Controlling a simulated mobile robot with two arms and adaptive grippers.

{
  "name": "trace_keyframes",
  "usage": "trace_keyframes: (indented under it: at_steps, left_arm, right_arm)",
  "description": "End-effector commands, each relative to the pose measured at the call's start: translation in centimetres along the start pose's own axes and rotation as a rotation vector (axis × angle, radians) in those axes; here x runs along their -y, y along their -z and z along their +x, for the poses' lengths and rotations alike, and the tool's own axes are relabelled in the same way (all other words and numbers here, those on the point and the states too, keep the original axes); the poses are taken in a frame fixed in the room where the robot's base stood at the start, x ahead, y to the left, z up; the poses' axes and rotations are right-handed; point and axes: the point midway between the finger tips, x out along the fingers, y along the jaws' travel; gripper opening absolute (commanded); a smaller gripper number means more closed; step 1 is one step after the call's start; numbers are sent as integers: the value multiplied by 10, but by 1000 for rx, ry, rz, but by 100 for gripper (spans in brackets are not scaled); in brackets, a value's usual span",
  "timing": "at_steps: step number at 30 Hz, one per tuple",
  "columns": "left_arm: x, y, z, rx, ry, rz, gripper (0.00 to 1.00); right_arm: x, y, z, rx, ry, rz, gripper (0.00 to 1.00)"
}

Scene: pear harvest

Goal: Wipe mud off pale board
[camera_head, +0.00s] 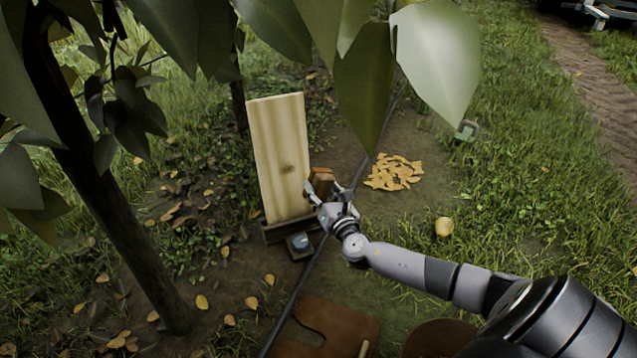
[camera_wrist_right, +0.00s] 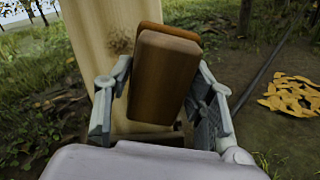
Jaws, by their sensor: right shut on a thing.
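The pale board (camera_head: 279,150) stands upright, leaning slightly, in a dark base (camera_head: 270,230) on the ground. A small brownish smudge (camera_head: 287,169) marks its lower middle; it also shows in the right wrist view (camera_wrist_right: 121,46). My right gripper (camera_head: 325,190) is at the board's right edge, shut on a brown block (camera_wrist_right: 163,80). The block is in front of the board and overlaps it in the right wrist view; I cannot tell whether they touch. My left gripper is not in view.
A small dark box with a bluish top (camera_head: 299,243) sits by the base. A heap of yellow pieces (camera_head: 395,172) and a yellow fruit (camera_head: 444,227) lie right. A brown board with a cut-out (camera_head: 330,325) lies in front. A tree trunk (camera_head: 125,225) stands left; leaves hang above.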

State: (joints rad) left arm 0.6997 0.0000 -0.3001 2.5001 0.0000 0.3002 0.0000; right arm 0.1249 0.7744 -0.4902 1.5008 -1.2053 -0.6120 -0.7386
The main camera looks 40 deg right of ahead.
Motion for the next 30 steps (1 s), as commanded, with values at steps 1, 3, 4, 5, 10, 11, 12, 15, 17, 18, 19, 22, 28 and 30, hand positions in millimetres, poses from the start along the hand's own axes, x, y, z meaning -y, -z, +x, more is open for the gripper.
trace_keyframes:
  at_steps: [1,3,4,5,10,11,12,15,17,18,19,22,28,30]
  left_arm:
    - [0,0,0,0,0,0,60]
    - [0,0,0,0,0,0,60]
    - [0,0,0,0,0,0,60]
    - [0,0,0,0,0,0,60]
    - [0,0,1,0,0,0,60]
    - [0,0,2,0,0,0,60]
    - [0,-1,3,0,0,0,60]
    - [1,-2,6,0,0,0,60]
    - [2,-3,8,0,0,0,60]
    - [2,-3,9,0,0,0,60]
    - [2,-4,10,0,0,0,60]
    - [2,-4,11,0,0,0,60]
    - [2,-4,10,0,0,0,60]
    - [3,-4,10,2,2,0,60]
  right_arm:
    - [0,-1,0,1,0,0,27]
    - [0,0,0,1,0,0,27]
    - [0,0,0,1,0,0,27]
    - [0,0,0,1,0,0,27]
    - [0,0,-2,1,0,0,27]
    - [0,0,-3,0,1,-1,27]
    - [0,0,-6,0,1,-1,27]
    - [0,-2,-14,0,1,-1,27]
    - [0,-2,-20,0,1,-1,27]
    - [0,-1,-23,-1,1,0,27]
    - [0,-1,-26,-1,1,0,27]
    - [0,-1,-30,1,0,0,27]
    - [0,0,-30,1,0,0,27]
    - [0,-1,-30,1,0,0,27]
